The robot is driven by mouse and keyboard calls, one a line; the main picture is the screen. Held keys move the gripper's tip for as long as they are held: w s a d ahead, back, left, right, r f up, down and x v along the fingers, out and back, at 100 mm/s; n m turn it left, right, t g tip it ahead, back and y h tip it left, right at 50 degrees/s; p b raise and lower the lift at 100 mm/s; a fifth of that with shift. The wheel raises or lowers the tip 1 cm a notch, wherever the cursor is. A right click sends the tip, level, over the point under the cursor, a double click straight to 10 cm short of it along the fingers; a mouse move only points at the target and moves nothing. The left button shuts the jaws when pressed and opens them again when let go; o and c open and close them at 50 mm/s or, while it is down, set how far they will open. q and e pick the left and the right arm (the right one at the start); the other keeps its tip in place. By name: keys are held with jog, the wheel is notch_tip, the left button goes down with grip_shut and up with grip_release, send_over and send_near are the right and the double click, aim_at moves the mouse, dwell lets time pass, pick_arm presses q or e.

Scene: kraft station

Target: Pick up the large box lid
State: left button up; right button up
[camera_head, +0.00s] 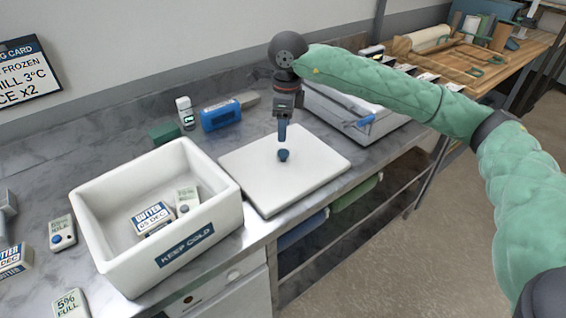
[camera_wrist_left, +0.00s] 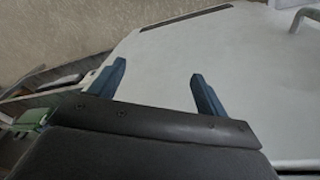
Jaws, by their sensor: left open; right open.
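The large box lid (camera_head: 315,165) is a flat white slab with a small dark blue knob (camera_head: 284,155) near its middle. It lies flat on the grey counter, right of the open white box (camera_head: 88,215) marked "KEEP COLD". My right gripper (camera_head: 283,138) points straight down just above the knob, open and seemingly apart from it. Its fingers are seen nearly edge-on. In the left wrist view my left gripper (camera_wrist_left: 158,72) is open with two blue fingers and nothing between them, over a pale surface.
The box holds a butter pack (camera_head: 153,217) and another small item. A blue object (camera_head: 221,115), a white bottle (camera_head: 185,112) and a green block (camera_head: 165,133) stand behind. A white case (camera_head: 350,115) is right of the lid. The counter's front edge runs close to the lid.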

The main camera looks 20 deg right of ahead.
aim_at(283, 152)
jog(key=shift+s+d+f+h, duration=0.1)
jog(key=shift+d+h, duration=0.2)
jog(key=shift+d+f, duration=0.1)
jog(key=shift+f, duration=0.1)
jog(key=shift+f+p, duration=0.35)
jog(key=shift+f, duration=0.4)
jog(key=shift+s+f, duration=0.1)
jog(key=shift+f, duration=0.35)
jog(key=f+p, duration=0.1)
jog(key=f, duration=0.1)
jog(key=a+f+p, duration=0.1)
jog(key=f, duration=0.1)
jog(key=shift+s+a+f, duration=0.1)
jog(key=shift+s, duration=0.05)
jog(key=shift+f+p, duration=0.3)
jog(key=shift+f, duration=0.1)
pick_arm(q)
notch_tip(283, 152, down, 11)
jog(key=w, duration=0.2)
jog(key=shift+a, duration=0.1)
pick_arm(e)
jog(key=shift+c, duration=0.4)
